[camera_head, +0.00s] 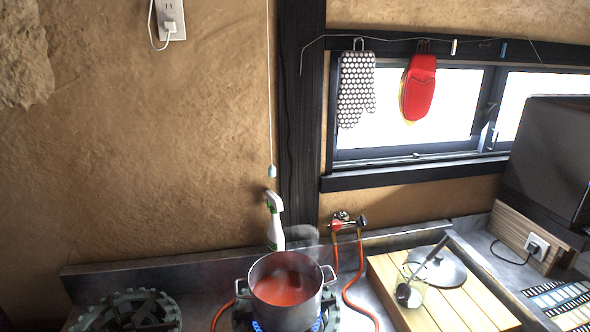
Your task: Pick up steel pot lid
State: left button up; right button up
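The steel pot lid (447,270) lies on a wooden board (395,290) at the lower right. It is round and grey. A ladle (433,253) with a dark handle leans in a clear glass (411,293) in front of the lid and covers part of its left side. A steel pot (285,291) holding red liquid stands on a lit gas burner left of the board, with no lid on it. Neither of my grippers shows in the head view.
An empty burner (127,312) is at the lower left. A white spray bottle (274,221) stands behind the pot. Orange gas hoses (353,284) run between pot and board. A dark box-shaped appliance (548,165) stands at the right. Mitts (357,88) hang by the window.

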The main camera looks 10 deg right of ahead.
aim_at(447, 270)
jog(key=z, duration=1.25)
jog(key=i+l+u, duration=0.15)
jog(key=l, duration=0.2)
jog(key=i+l+u, duration=0.2)
jog(key=l, duration=0.2)
jog(key=i+l+u, duration=0.15)
jog(key=l, duration=0.25)
jog(key=i+l+u, duration=0.15)
jog(key=l, duration=0.25)
jog(key=i+l+u, duration=0.3)
jog(key=i+l, duration=0.15)
jog(key=l, duration=0.3)
jog(key=i, duration=0.1)
